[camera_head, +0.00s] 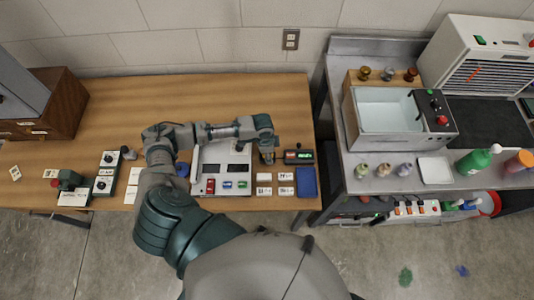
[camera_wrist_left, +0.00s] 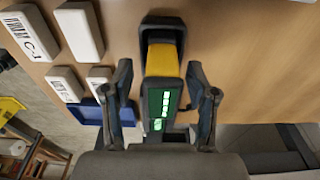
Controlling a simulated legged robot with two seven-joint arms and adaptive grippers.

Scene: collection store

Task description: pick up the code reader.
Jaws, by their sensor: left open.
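The code reader (camera_head: 299,156) is a dark device with a green lit display, lying on the wooden table near its right end. In the left wrist view the code reader (camera_wrist_left: 163,62) shows a black end, a yellow band and a green display. My left gripper (camera_head: 268,156) is just left of it in the head view, pointing down. In the wrist view my left gripper (camera_wrist_left: 160,72) is open, one finger on each side of the reader, with a visible gap on both sides. I cannot tell how far above the table the fingertips are. My right gripper is not in view.
White labelled blocks (camera_head: 285,190) and a blue tray (camera_head: 306,183) lie close to the reader on the front side. A pale board (camera_head: 211,174) with small coloured items is to the left. A metal bench with a basin (camera_head: 388,108) stands right, past a gap.

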